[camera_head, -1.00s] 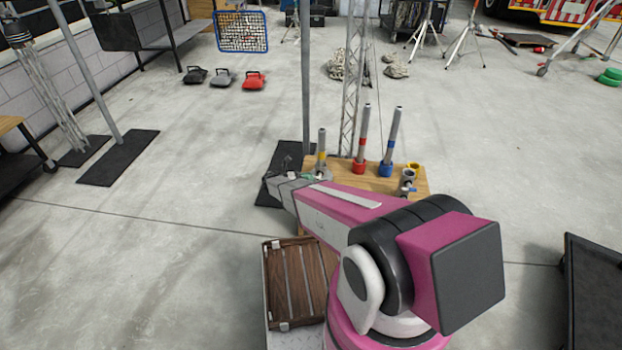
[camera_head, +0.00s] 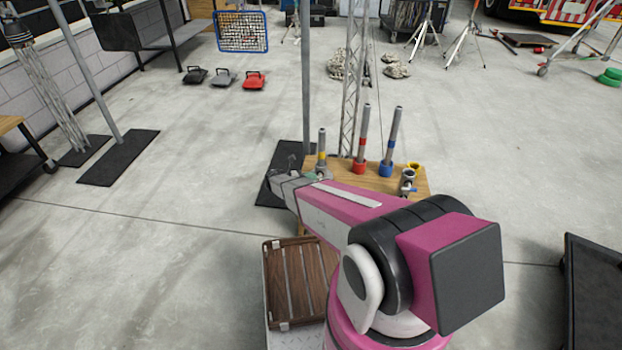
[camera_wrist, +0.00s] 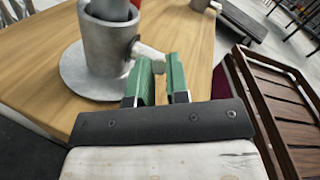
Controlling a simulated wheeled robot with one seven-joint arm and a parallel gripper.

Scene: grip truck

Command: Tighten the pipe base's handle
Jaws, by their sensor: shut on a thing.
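The pipe base is a grey metal collar (camera_wrist: 107,48) on a round flange, standing on a wooden table, with a pipe upright in it. Its handle (camera_wrist: 148,51) is a short pale lever on the collar's right side in the wrist view. My gripper (camera_wrist: 160,66) has green fingers and is shut on the handle; the fingers partly hide it.
The wooden table (camera_head: 370,178) also bears pipes in red (camera_head: 359,167) and blue (camera_head: 386,169) bases and another grey fitting (camera_head: 407,181). A slatted brown crate (camera_head: 298,280) lies nearer. A pole and truss stand behind the table.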

